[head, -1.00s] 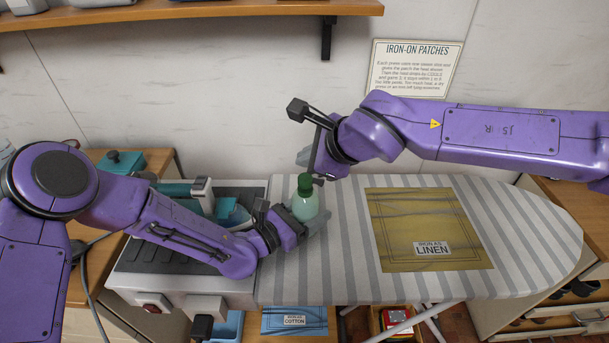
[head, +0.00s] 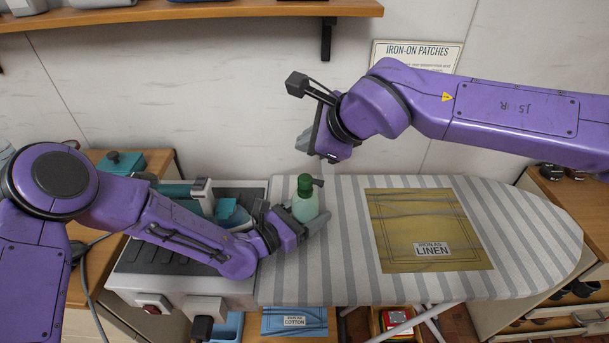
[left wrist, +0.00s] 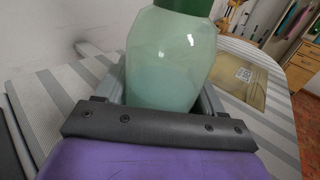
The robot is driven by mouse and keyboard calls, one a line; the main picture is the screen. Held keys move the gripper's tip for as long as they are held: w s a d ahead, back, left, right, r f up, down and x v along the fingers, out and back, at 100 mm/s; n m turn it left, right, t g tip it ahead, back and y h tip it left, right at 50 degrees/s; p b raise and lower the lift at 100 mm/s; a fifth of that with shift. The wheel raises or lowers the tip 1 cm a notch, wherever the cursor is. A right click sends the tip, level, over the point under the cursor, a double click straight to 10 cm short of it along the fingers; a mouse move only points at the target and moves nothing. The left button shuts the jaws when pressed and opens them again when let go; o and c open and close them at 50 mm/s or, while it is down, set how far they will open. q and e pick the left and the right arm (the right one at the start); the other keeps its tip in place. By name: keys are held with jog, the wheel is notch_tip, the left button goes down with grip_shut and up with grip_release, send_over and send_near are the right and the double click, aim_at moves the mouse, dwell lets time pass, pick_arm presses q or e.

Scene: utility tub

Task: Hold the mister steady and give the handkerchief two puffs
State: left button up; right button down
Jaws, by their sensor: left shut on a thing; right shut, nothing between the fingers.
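The mister (head: 304,205) is a pale green bottle with a dark green top and a dark nozzle pointing right. It stands upright at the left end of the striped ironing board. My left gripper (head: 312,226) is shut on its body; the bottle also fills the middle of the left wrist view (left wrist: 172,55). My right gripper (head: 312,153) is shut and empty, above and apart from the mister's top. The handkerchief (head: 400,215) appears to be the yellow-brown cloth labelled "iron as linen", flat on the board with dark crease bands. It lies right of the mister.
The ironing board (head: 530,235) has bare striped room right of the cloth. A grey station (head: 185,277) with teal items stands left of the board. A blue cloth labelled cotton (head: 294,322) lies below the board's front edge. A sign (head: 410,65) hangs behind my right arm.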

pick_arm(q)
jog(key=o, duration=1.3)
